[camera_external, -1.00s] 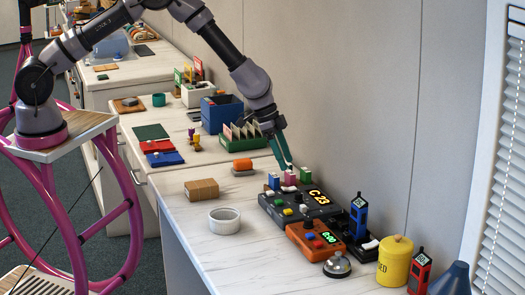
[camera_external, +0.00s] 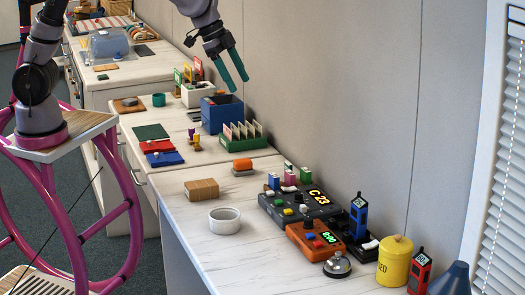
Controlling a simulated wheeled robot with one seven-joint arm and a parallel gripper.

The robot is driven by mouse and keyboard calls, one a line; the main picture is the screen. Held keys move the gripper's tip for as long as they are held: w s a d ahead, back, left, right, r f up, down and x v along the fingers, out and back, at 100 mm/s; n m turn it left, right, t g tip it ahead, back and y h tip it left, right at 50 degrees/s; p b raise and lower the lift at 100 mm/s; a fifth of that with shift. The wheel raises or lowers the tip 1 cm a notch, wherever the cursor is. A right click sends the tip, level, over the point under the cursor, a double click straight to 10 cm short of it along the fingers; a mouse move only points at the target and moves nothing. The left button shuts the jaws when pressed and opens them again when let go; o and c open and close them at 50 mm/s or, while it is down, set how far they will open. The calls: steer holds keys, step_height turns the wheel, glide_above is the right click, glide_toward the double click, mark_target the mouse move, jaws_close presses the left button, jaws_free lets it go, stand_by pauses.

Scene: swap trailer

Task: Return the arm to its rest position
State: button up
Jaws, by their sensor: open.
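My arm is raised and partly out of the top of the picture. My gripper (camera_external: 236,86) hangs in the air with its two teal fingers apart and nothing between them. It is above and behind the blue box (camera_external: 222,116) and the green card holder (camera_external: 244,143) as seen in the picture, clear of both. My arm's base stands on a wooden-topped pink frame (camera_external: 62,138) at the left.
The near counter holds a dark console (camera_external: 300,208), an orange timer (camera_external: 313,241), a bell (camera_external: 337,265), a yellow canister (camera_external: 395,260), a white bowl (camera_external: 224,218) and a brown block (camera_external: 202,189). The wall (camera_external: 350,90) runs behind. The counter's front left is clear.

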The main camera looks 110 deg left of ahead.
steer(key=s+d+r+m+t, duration=0.1)
steer(key=s+d+r, duration=0.45)
steer(key=s, duration=0.25)
steer(key=s+d+r+m, duration=0.1)
steer(key=s+d+r, duration=0.3)
steer(key=s+r, duration=0.35)
steer(key=s+d+t, duration=0.1)
steer(key=s+d, duration=0.3)
steer(key=s, duration=1.3)
steer(key=shift+m, duration=0.3)
